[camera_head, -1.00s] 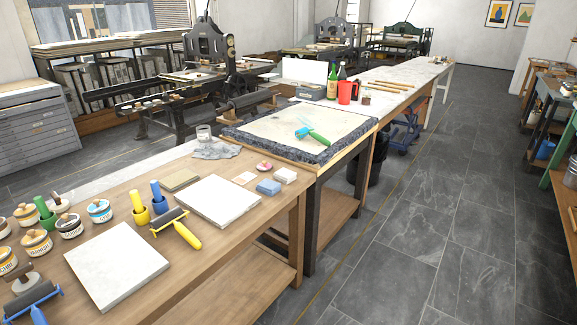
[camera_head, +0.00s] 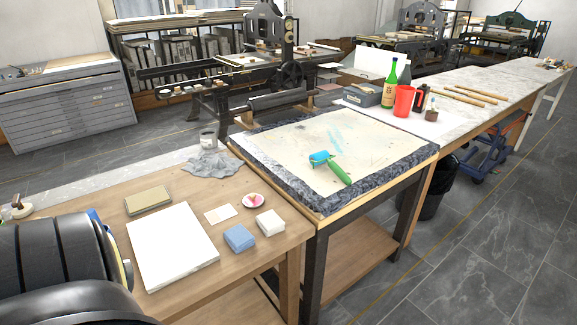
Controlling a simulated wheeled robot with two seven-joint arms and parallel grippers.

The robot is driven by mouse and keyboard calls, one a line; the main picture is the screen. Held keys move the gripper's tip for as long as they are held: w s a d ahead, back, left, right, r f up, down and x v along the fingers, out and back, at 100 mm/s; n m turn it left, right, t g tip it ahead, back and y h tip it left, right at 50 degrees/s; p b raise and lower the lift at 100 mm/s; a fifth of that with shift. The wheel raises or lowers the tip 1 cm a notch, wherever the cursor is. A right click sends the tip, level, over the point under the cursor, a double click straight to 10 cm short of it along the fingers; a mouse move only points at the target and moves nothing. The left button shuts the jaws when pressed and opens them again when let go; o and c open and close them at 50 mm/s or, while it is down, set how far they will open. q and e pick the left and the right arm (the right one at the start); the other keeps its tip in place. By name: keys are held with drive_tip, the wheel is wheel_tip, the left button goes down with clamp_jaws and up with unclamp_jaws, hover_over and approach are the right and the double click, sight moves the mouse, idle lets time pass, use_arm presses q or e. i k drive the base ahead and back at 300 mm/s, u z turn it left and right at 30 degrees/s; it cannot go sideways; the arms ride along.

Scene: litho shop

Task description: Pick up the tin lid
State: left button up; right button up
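A small round, shallow white piece with a pink-red patch (camera_head: 253,200) lies on the wooden table in front of me, near the far right corner; it may be the tin lid, but its small size leaves this unsure. No other loose lid shows. A large black part of my own arm fills the lower left and covers the table's left end. Neither of my grippers is in view.
Near the round piece lie a white card (camera_head: 220,214), a blue block (camera_head: 239,238), a white block (camera_head: 270,223) and a large white slab (camera_head: 172,246). A crumpled grey cloth (camera_head: 212,163) and a glass (camera_head: 208,139) stand behind. A green-handled roller (camera_head: 338,172) lies on the stone.

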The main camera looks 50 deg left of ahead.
sight(251, 200)
drive_tip(key=i, duration=1.65)
drive_tip(key=u, duration=3.8)
